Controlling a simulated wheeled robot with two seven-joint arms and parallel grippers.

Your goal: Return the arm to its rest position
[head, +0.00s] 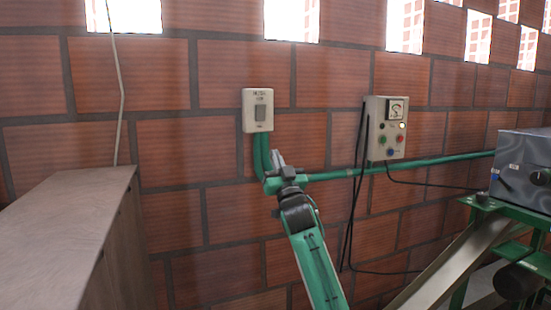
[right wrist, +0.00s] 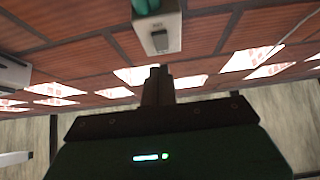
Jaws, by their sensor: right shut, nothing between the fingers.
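My right arm, green and black, rises from the bottom middle of the head view. Its right gripper (head: 276,158) is shut and empty, pointing up in front of the brick wall just below a white wall switch box (head: 258,110). In the right wrist view the closed fingers (right wrist: 157,72) point towards the same switch box (right wrist: 157,34), with a gap in the picture between them. Depth to the wall is hard to tell. My left gripper is not in view.
A grey control box (head: 386,128) with a dial and coloured buttons hangs on the wall, with black cables. A green pipe (head: 440,162) runs along the wall. A counter (head: 65,215) stands at left, and a green-framed machine (head: 520,165) at right.

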